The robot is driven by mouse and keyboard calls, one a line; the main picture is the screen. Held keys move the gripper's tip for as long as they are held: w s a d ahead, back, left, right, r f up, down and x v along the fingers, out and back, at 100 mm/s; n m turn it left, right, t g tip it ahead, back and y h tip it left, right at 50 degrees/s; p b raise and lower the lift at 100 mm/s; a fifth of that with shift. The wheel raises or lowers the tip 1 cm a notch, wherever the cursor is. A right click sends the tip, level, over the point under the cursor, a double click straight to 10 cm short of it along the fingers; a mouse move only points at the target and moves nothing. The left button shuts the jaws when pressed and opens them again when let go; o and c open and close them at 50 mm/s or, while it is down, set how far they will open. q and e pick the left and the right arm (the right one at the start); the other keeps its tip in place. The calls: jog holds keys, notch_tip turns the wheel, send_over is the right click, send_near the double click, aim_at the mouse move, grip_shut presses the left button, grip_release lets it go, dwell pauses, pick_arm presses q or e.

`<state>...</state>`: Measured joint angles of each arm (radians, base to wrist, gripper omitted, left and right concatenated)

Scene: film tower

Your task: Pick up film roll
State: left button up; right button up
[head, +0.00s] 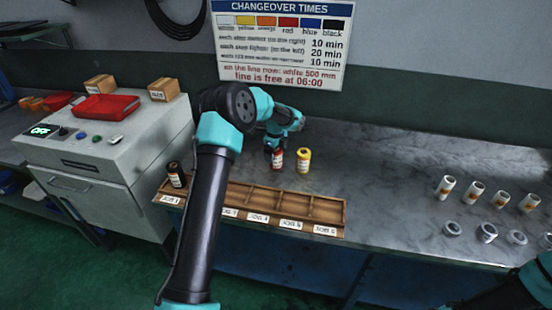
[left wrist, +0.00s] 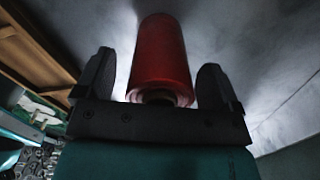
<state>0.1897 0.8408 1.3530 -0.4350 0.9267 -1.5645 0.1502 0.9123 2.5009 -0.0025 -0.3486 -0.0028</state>
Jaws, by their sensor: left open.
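In the left wrist view the red roll (left wrist: 160,60) lies between the two open fingers of my left gripper (left wrist: 160,85), with gaps on both sides. In the head view my left gripper (head: 274,146) is at the red roll, partly hidden by my arm. A yellow film roll (head: 303,161) stands just to its right. A black film roll (head: 176,174) stands in the leftmost slot of the rack. My right arm shows only at the lower right corner; its gripper is out of view.
The wooden rack (head: 326,211) with labelled slots lies along the counter's front edge. Several white rolls (head: 473,191) and grey-white rings (head: 487,233) stand at the right. A machine with a red tray (head: 105,107) stands left.

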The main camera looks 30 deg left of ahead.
pick_arm(q)
jog(key=shift+c, duration=0.4)
jog(key=c, duration=1)
jog(key=shift+r, duration=1.75)
jog(key=s+d+r, duration=0.1)
jog(key=s+d, duration=0.7)
jog(key=s, duration=0.5)
jog(key=shift+s+d+r, duration=0.2)
jog(key=shift+s+r, duration=0.05)
jog(key=shift+s, duration=0.1)
